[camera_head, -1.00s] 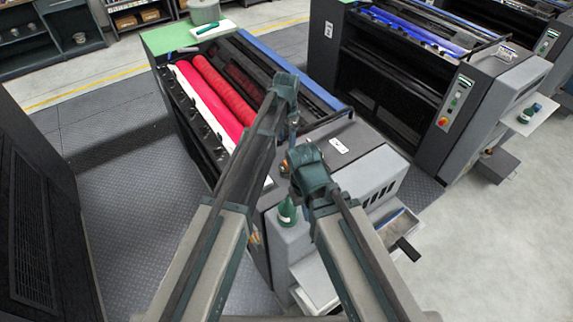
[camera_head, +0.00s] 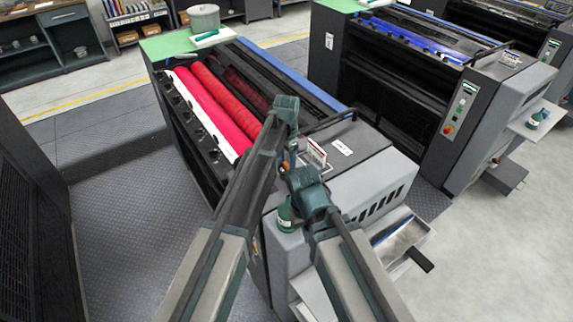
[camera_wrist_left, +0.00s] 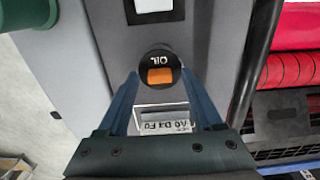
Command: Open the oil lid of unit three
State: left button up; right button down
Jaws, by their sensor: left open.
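The oil lid (camera_wrist_left: 160,68) is a round black cap with an orange centre and the word OIL, upside down in the left wrist view. It sits on the dark top of the unit with red rollers (camera_head: 215,100); I cannot read that unit's number. My left gripper (camera_wrist_left: 160,88) is open, its blue fingers either side of the lid's near part, with nothing seen gripped. In the head view the left gripper (camera_head: 291,155) is small and partly hidden by my arms. My right arm ends close by; its fingers cannot be made out. The lid is not clear there.
A small framed plate with lettering (camera_wrist_left: 165,126) lies near the lid. A black rail (camera_wrist_left: 258,55) runs beside it. A blue-roller unit (camera_head: 420,35) stands to the right.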

pick_arm(q)
grip_shut()
jog(key=shift+w+d+n, duration=0.1)
jog(key=shift+n, duration=0.2)
jog(key=n, duration=0.4)
jog(key=shift+w+d, duration=0.35)
jog(key=shift+w, duration=0.05)
jog(key=n, duration=0.1)
jog(key=w+n, duration=0.1)
jog(key=n, duration=0.3)
jog(key=shift+w+d, duration=0.15)
jog(key=shift+d, duration=0.1)
jog(key=n, duration=0.3)
jog(key=w+n, duration=0.1)
jog(key=n, duration=0.1)
jog(key=shift+w+a+n, duration=0.1)
jog(key=shift+w+n, duration=0.1)
jog(key=shift+n, duration=0.2)
jog(key=n, duration=0.3)
jog(key=w+n, duration=0.1)
jog(key=shift+a+n, duration=0.3)
jog(key=shift+a, duration=0.05)
